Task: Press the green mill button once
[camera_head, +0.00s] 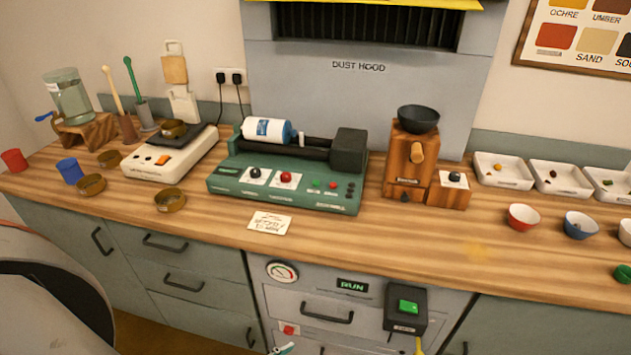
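The green mill machine (285,187) stands at the middle of the worktop under the dust hood, with a blue and white jar (267,130) lying on its rollers. Its front panel has a small green button (316,184), a small red one (333,187), a large red knob (286,177) and a black knob (254,173). A larger green button (408,306) sits on a black box (405,322) on the cabinet front below the worktop. A lit green RUN sign (352,285) is left of that box.
A wooden grinder (409,163) with a dark bowl stands right of the machine. A white scale (168,158) and brass dishes (170,201) stand left. A paper card (270,222) lies in front of the machine. White trays (503,170) and small bowls (523,216) are at right.

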